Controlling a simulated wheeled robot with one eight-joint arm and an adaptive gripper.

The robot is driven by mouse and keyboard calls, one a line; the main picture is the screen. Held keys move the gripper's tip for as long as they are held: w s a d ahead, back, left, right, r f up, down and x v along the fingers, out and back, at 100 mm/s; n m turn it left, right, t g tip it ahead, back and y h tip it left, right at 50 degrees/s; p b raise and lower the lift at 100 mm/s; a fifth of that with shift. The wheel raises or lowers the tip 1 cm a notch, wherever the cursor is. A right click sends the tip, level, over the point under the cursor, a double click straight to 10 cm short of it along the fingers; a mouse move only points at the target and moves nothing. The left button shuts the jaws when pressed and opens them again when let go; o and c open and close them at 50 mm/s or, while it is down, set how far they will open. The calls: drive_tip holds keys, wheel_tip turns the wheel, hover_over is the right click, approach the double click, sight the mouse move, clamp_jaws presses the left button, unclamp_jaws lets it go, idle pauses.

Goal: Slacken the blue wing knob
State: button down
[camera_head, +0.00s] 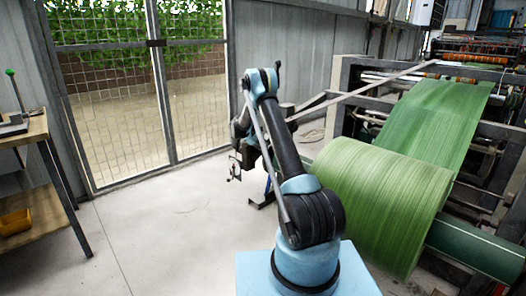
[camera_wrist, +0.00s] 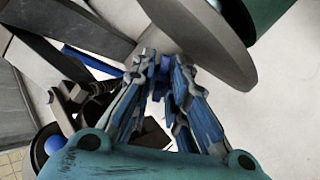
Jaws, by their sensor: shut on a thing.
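In the wrist view my gripper (camera_wrist: 163,68) has its two fingers brought close together at the tips. They are shut on the blue wing knob (camera_wrist: 161,72), a small blue piece between the tips. Most of the knob is hidden by the fingers, so its turn angle cannot be told. A grey disc (camera_wrist: 218,50) lies just beyond the fingertips. In the head view my arm reaches to the left of the green roll, and the knob cannot be made out there.
The large green roll (camera_head: 380,195) stands right of my arm, with green web (camera_head: 435,110) running up into the machine. A wooden bench (camera_head: 30,135) stands at the left. The floor (camera_head: 165,225) at left is clear.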

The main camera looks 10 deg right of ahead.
drive_tip(key=shift+s+f+n+t+y, duration=0.15)
drive_tip(key=shift+n+t, duration=0.5)
drive_tip(key=shift+n, duration=2.55)
drive_tip(key=shift+s+r+n+t+y, duration=0.1)
drive_tip(key=shift+n+t+y, duration=0.35)
drive_tip(key=shift+n, duration=2.75)
drive_tip(key=shift+s+f+n+t, duration=0.15)
drive_tip(key=shift+n+t, duration=0.65)
drive_tip(key=shift+n, duration=2.4)
drive_tip(key=shift+d, duration=0.1)
drive_tip(key=c, duration=1.5)
unclamp_jaws()
drive_tip(key=shift+c, duration=0.2)
drive_tip(key=shift+r, duration=0.1)
drive_tip(key=v, duration=1.1)
drive_tip(key=shift+s+a+r, duration=0.15)
drive_tip(key=shift+a+r, duration=0.1)
drive_tip(key=shift+r, duration=0.05)
